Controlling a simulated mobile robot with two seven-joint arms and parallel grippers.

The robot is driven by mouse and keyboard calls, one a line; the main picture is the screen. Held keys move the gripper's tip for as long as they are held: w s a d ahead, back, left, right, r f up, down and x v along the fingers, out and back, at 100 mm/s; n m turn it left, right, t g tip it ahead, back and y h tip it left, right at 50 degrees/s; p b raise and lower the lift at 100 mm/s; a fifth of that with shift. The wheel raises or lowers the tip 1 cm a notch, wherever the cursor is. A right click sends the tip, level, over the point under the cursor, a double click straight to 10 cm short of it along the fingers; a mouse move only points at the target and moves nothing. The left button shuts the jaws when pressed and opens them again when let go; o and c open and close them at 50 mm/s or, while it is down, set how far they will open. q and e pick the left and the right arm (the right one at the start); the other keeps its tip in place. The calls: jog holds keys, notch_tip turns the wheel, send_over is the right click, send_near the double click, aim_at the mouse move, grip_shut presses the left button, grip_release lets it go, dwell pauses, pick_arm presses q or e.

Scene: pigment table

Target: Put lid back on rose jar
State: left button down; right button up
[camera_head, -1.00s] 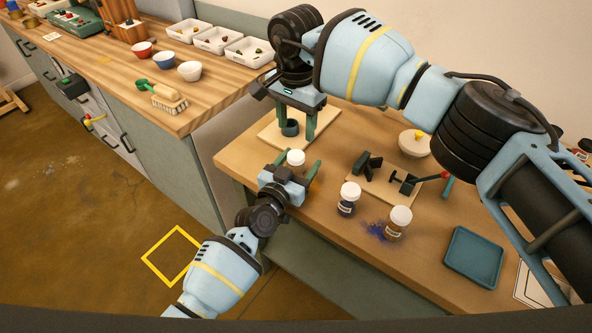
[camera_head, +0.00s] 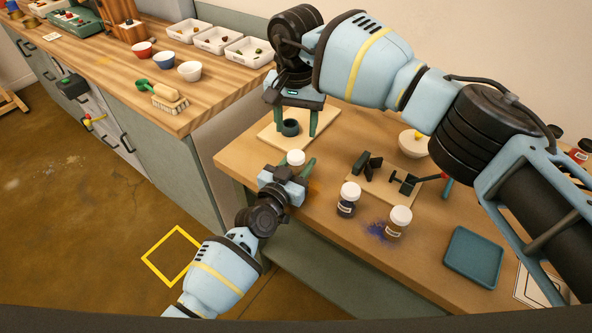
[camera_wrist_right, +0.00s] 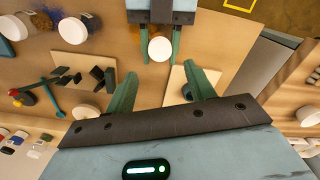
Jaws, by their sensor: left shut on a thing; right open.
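A white round lid (camera_head: 295,157) sits at the jaws of my left gripper (camera_head: 298,164), low over the table's near left edge. The right wrist view shows the lid (camera_wrist_right: 160,48) from above, between the two green fingers of my left gripper (camera_wrist_right: 160,42). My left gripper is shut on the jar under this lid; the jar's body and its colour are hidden. My right gripper (camera_head: 294,120) is open and empty, farther back above the pale board. Its spread fingers (camera_wrist_right: 163,85) point toward the lid in the right wrist view, apart from it.
A dark green cup (camera_head: 290,128) stands on the pale board (camera_head: 268,134). Two white-lidded jars (camera_head: 348,200) (camera_head: 398,222) stand to the right near blue powder (camera_head: 377,231). A board with dark fixtures (camera_head: 378,180), a bowl (camera_head: 413,146) and a teal tray (camera_head: 473,256) lie farther right.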

aim_at(296, 155)
jog(key=n, duration=0.4)
jog(key=shift+n, duration=0.3)
jog(key=shift+f, duration=0.1)
jog(key=shift+f, duration=3.95)
jog(key=shift+c, duration=0.4)
